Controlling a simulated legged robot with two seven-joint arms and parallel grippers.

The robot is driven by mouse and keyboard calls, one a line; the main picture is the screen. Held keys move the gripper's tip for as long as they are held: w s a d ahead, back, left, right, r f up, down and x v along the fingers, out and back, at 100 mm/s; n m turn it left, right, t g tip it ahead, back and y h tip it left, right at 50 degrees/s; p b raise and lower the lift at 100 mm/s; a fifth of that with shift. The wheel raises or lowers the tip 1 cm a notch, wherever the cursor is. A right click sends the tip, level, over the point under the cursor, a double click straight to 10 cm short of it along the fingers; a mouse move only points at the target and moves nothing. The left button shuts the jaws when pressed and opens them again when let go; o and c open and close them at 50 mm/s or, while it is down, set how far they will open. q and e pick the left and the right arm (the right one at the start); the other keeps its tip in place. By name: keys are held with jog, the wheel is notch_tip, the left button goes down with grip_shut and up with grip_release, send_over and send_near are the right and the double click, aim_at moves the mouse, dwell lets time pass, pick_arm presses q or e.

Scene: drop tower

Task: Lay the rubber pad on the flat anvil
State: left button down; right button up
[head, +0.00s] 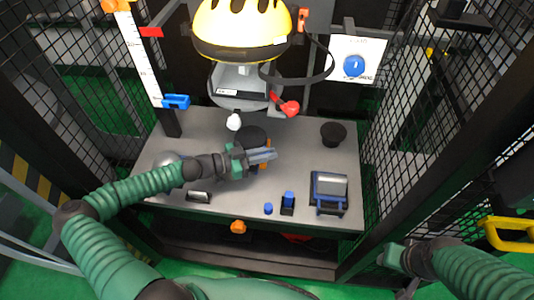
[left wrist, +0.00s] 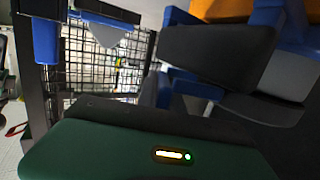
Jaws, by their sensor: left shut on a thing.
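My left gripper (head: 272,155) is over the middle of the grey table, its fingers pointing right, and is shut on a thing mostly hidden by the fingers. Orange parts (head: 268,143) show at both sides of the fingers; this seems to be the rubber pad. Orange also shows at the top of the left wrist view (left wrist: 235,9), beyond the blue and dark finger parts (left wrist: 215,50). A dark round disc (head: 251,134), perhaps the flat anvil, lies just behind the gripper, partly covered. I cannot tell whether they touch. My right gripper (head: 390,258) is low at right, its fingers unclear.
A yellow helmet (head: 240,25) hangs above the table's back. A black cup-like piece (head: 333,133) stands back right. A blue-framed device (head: 329,192) and small blue pieces (head: 288,201) stand front right. A silver dome (head: 168,158) is at left. Mesh walls flank the table.

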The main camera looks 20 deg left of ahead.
pick_arm(q)
jog(key=shift+a, duration=0.1)
jog(key=c, duration=1.4)
grip_release()
jog(key=shift+f, duration=0.1)
jog(key=p+v, duration=0.2)
jog(key=v, duration=1)
jog(key=shift+f, duration=0.1)
